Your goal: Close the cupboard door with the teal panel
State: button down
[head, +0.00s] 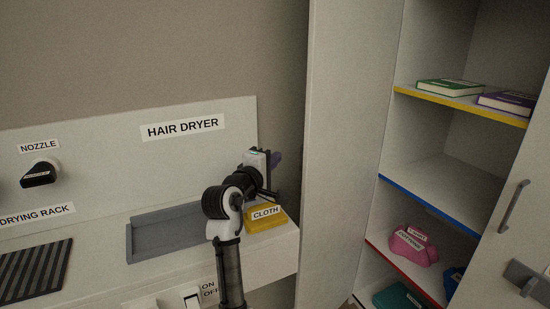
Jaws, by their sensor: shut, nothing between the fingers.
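A tall white cupboard stands at the right in the head view, with its shelves exposed. A plain pale upright panel (348,140), which looks like a door standing open, borders the shelves on the left. Another pale door (512,225) with a grey bar handle (514,205) stands open at the right edge. No teal panel shows on the visible face of either one. My gripper (272,162) is shut, up and left of the left panel, above the yellow cloth; its fingertips are small and partly hidden by my wrist.
Shelves with yellow (460,105), blue (430,203) and red (402,269) edges hold books and soft bundles. A nozzle (38,174) sits on the back panel.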

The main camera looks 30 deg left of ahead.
jog(key=w+d+p, duration=0.3)
jog(key=w+d, duration=0.1)
jog(key=w, duration=0.1)
jog(key=shift+w, duration=0.35)
jog(key=shift+s, duration=0.1)
dwell(0.4)
